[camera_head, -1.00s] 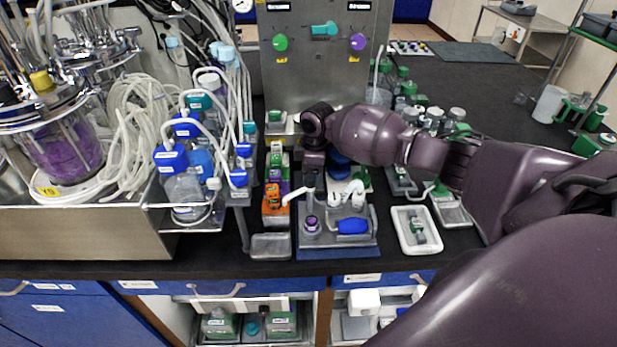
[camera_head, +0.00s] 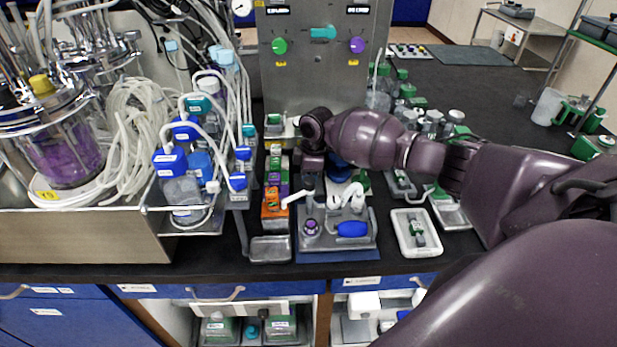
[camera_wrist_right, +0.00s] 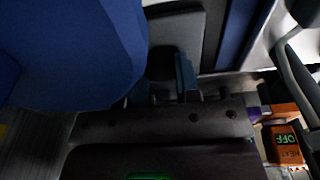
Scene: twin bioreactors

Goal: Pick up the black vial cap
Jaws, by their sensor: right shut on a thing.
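My right gripper (camera_head: 310,186) points down over the grey tray on a blue base (camera_head: 312,257) in the head view. It is small there, and its fingertips are hard to make out. In the right wrist view, a dark rounded piece (camera_wrist_right: 162,64), which looks like the black vial cap, sits at my right gripper's fingers (camera_wrist_right: 184,76); the dark gripper body fills the lower part. The gripper is shut on it. A vial with a purple top (camera_head: 311,228) stands in the tray, below the gripper. My left gripper is not in view.
A blue object (camera_head: 352,229) and white curved parts (camera_head: 345,198) share the tray. An orange device (camera_head: 274,205) stands close on the left, a white tray (camera_head: 403,236) on the right. A steel panel (camera_head: 320,85) rises behind. A large blue shape (camera_wrist_right: 70,50) blocks much of the wrist view.

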